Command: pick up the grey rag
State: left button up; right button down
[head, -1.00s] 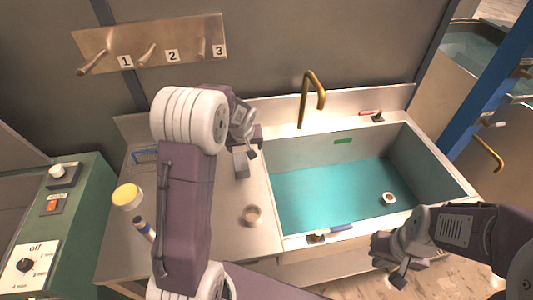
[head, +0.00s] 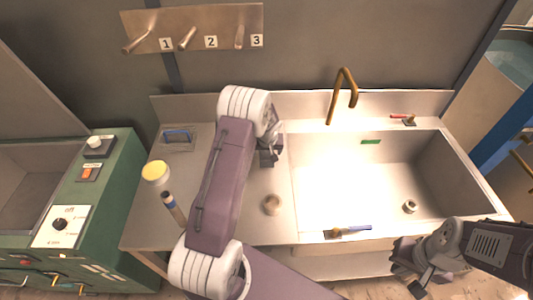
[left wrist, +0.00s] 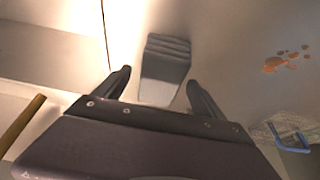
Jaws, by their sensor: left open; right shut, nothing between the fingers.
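The grey rag (left wrist: 165,70) is a folded, layered grey piece on the worktop in the left wrist view. It lies ahead of and between the two spread fingers of my left gripper (left wrist: 157,92), with clear space on both sides. My left gripper is open and empty. In the head view my left gripper (head: 269,158) is over the counter, left of the sink, and I cannot make out the rag there behind the gripper and arm. My right gripper (head: 408,282) is shut and empty, in front of the sink's right part.
The sink (head: 303,207) holds a small ring (head: 410,206); a brass tap (head: 343,90) rises behind it. A blue-handled tool (head: 348,231) lies on its front rim.

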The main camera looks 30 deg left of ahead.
pick_arm(q)
jog(key=shift+x, duration=1)
jog(key=shift+w+r, duration=0.1)
pick_arm(e)
jog(key=shift+w+a, duration=0.1)
jog(key=shift+w, duration=0.15)
jog(key=shift+s, duration=0.15)
pick_arm(q)
jog(key=shift+c, duration=0.3)
pick_arm(e)
jog(key=shift+f, duration=0.2)
pick_arm(q)
jog(key=c, duration=1.4)
